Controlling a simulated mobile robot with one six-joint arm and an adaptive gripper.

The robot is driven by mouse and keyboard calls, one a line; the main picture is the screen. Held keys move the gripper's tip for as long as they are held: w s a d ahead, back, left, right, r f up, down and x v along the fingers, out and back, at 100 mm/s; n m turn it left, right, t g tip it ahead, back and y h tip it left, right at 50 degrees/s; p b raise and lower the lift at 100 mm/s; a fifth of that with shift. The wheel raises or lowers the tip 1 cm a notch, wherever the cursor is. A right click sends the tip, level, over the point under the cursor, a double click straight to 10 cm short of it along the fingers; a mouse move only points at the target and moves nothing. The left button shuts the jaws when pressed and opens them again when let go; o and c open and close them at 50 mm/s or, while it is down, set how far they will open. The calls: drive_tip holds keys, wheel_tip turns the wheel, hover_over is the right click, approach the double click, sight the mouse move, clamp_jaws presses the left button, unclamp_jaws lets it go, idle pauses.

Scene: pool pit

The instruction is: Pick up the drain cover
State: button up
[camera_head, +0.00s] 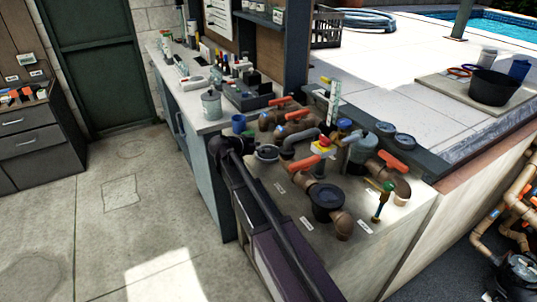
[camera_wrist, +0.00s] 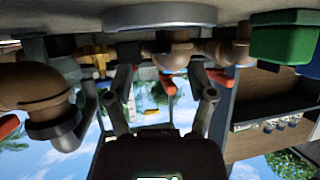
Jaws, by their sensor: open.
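A flat, round grey disc (camera_wrist: 168,18), which looks like the drain cover, lies on the counter surface along the top of the upside-down wrist view.
A green container (camera_wrist: 285,40) is at the wrist view's upper right. The concrete floor (camera_head: 110,235) at left is clear.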

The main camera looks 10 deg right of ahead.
sight(268, 147)
drive_tip(key=shift+b+x, duration=0.7)
drive_tip(key=shift+x, duration=1.35)
clamp_jaws()
